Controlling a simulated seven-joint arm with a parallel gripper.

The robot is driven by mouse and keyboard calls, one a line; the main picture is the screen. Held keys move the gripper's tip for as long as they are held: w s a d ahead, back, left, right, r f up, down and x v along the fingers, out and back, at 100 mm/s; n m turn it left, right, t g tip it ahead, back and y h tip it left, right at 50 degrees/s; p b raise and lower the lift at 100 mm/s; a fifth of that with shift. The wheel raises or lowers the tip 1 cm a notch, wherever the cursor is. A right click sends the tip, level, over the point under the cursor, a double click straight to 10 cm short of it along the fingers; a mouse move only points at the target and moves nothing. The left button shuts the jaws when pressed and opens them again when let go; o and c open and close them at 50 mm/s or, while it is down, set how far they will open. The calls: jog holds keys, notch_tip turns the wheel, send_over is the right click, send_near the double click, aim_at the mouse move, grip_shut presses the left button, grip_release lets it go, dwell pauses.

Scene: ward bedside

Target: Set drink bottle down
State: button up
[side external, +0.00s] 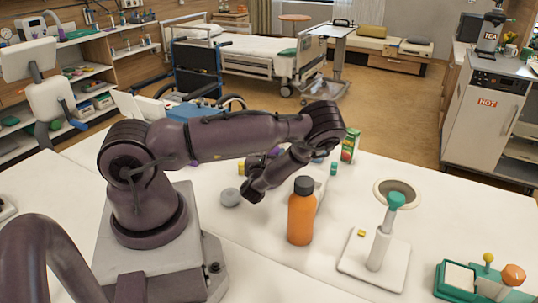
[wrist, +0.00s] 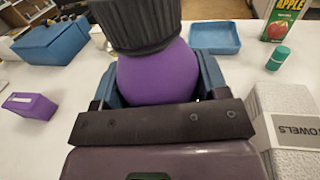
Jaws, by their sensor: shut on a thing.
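A purple drink bottle (wrist: 157,75) with a dark ribbed cap fills the top middle of the wrist view. My gripper (wrist: 155,88) is shut on it, with a blue finger on each side of its body. The bottle's lower part is hidden behind the gripper, so I cannot tell whether its base touches the table. In the side view my wrist is low over the white table (side external: 440,233). There the fingers and most of the held bottle are hidden behind my arm.
An orange bottle (side external: 301,218) stands on the near side of my wrist. A towels pack (wrist: 288,125), juice carton (wrist: 284,18), green-capped container (wrist: 278,58), blue tray (wrist: 215,38) and purple box (wrist: 29,106) surround the grip. A white stand (side external: 378,250) is at right.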

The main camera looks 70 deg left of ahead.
jog(key=shift+f, duration=0.15)
jog(key=o, duration=1.1)
